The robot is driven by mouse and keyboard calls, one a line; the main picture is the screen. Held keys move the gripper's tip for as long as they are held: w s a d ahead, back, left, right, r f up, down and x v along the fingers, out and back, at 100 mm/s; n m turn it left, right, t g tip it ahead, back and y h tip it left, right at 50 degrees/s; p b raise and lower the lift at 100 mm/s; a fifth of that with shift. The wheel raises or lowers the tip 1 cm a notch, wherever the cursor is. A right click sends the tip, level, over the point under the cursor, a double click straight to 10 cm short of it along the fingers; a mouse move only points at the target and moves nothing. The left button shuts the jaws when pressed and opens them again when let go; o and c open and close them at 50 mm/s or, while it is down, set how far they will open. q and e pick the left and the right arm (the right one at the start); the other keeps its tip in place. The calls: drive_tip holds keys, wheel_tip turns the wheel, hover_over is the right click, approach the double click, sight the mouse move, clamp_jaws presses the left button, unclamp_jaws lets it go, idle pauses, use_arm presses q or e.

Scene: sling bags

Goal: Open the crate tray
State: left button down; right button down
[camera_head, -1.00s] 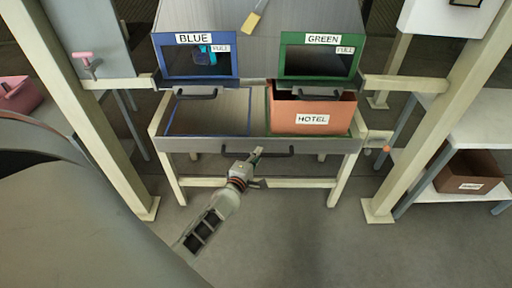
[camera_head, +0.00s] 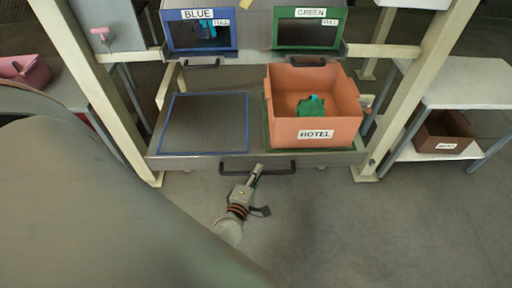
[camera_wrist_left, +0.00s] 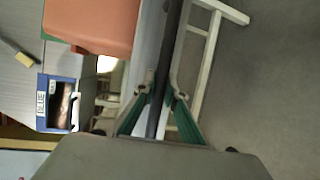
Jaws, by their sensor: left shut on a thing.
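The crate tray (camera_head: 205,160) is a grey sliding tray pulled out from under the two bins. Its dark bar handle (camera_head: 282,170) runs along the front. In the left wrist view the fingers of my left gripper (camera_wrist_left: 160,92) close on either side of the dark bar (camera_wrist_left: 158,115). An orange crate labelled HOTEL (camera_head: 286,134) stands on the tray's right half, with a green item (camera_head: 311,106) inside. The blue-outlined left half is empty. My right gripper is not in view.
A blue bin (camera_head: 185,42) and a green bin (camera_head: 291,41) sit above the tray. Cream posts (camera_head: 88,90) stand at both sides. A brown crate (camera_head: 444,132) is on the right shelf. Grey floor in front is clear.

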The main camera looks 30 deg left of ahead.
use_arm(q)
drive_tip(key=s+d, duration=0.4)
drive_tip(key=s, duration=0.1)
drive_tip(key=shift+s+p, duration=0.25)
drive_tip(key=shift+p, duration=0.1)
drive_tip(key=c, duration=2)
unclamp_jaws()
drive_tip(key=shift+c, duration=0.2)
drive_tip(key=v, duration=0.8)
